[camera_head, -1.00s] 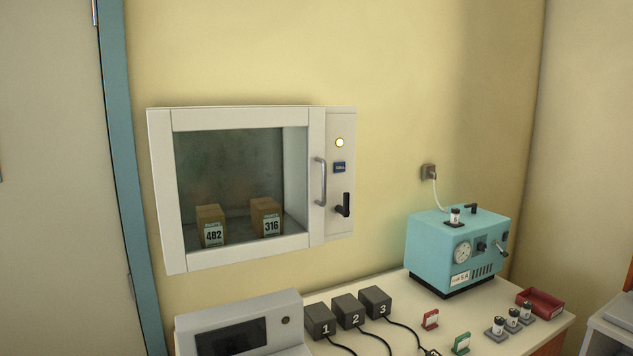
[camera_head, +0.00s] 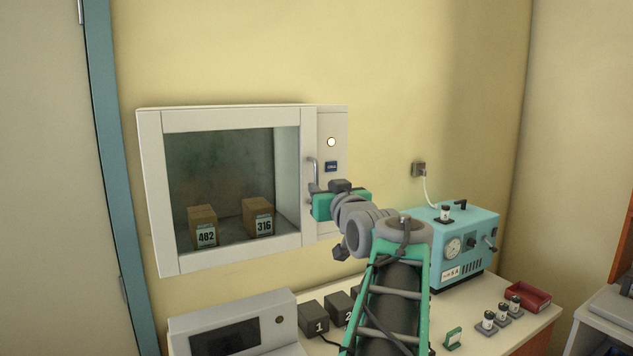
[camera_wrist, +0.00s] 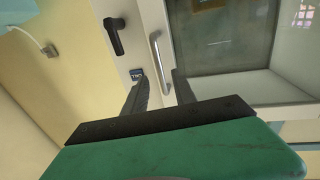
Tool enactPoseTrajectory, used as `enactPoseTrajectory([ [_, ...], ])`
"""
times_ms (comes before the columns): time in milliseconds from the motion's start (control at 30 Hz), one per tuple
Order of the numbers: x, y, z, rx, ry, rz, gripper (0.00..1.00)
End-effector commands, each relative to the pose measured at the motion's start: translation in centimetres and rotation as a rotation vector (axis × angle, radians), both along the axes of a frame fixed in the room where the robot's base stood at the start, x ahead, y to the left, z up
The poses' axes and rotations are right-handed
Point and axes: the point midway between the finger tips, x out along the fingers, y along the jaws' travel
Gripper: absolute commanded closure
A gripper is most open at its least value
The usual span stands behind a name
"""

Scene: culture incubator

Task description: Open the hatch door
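The hatch door (camera_head: 152,200) is a white-framed glass door on the wall cabinet and looks shut. Its upright metal handle (camera_head: 314,172) is at the door's right edge; the handle also shows in the wrist view (camera_wrist: 158,58). My gripper (camera_wrist: 161,78) is open, its two dark fingers on either side of the handle's lower end in that picture. I cannot tell whether they touch it. A black latch lever (camera_wrist: 115,36) on the side panel shows in the wrist view; my gripper and wrist hide it in the head view.
Two labelled boxes, 482 (camera_head: 203,228) and 316 (camera_head: 257,218), stand inside behind the glass. Below are a bench with a grey device (camera_head: 235,325), numbered black blocks (camera_head: 313,317), a teal machine (camera_head: 465,245) and a red tray (camera_head: 528,297). A blue-framed doorway edge (camera_head: 115,180) is at left.

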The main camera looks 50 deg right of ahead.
Motion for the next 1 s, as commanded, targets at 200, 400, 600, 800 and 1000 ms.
enactPoseTrajectory([
  [200,3.9,-2.0,0.3,0.004,0.003,0.002,0.67],
  [400,5.2,-2.8,0.0,0.001,0.003,-0.001,0.67],
  [600,5.2,-2.8,-0.1,0.001,0.003,-0.001,0.67],
  [800,5.2,-2.8,-0.1,0.001,0.003,-0.001,0.84],
  [1000,5.2,-2.8,-0.1,0.002,0.003,-0.001,1.0],
])
